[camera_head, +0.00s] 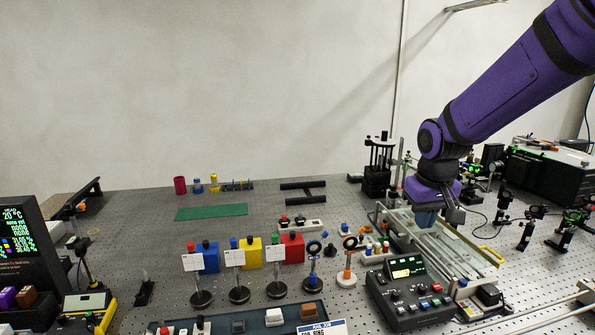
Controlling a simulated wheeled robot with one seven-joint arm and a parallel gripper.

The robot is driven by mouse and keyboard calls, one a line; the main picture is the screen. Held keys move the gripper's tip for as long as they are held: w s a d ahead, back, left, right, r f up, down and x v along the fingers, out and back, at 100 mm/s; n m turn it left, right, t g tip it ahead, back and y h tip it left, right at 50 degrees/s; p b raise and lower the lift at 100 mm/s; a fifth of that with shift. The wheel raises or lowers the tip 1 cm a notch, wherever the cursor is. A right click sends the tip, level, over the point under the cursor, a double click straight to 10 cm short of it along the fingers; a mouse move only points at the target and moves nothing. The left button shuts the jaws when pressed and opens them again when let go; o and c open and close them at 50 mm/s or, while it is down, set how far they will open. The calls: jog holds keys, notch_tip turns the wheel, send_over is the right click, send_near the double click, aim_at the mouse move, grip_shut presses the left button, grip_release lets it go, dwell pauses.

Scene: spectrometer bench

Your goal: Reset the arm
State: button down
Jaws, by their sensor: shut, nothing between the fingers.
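My purple arm (515,85) reaches in from the upper right and bends down at its wrist. I cannot tell whether the fingertips touch the frame.
A control box with a lit display (408,268) stands just in front of the frame. Optics on posts (527,235) and a black instrument (550,165) stand to the right. Blue (208,257), yellow and red (292,247) blocks stand mid-bench. Free bench surrounds the green mat (211,212).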

jog(key=s+d+r+t, duration=0.1)
jog(key=s+r, duration=0.2)
jog(key=s, duration=0.5)
jog(key=s+d+r+m+t, duration=0.1)
jog(key=s+r, duration=0.3)
jog(key=s, duration=0.4)
jog(key=s+d+r+t, duration=0.1)
jog(key=s+r, duration=0.3)
jog(key=s, duration=0.4)
jog(key=shift+s+d+r, duration=0.15)
jog(key=shift+s+d, duration=0.2)
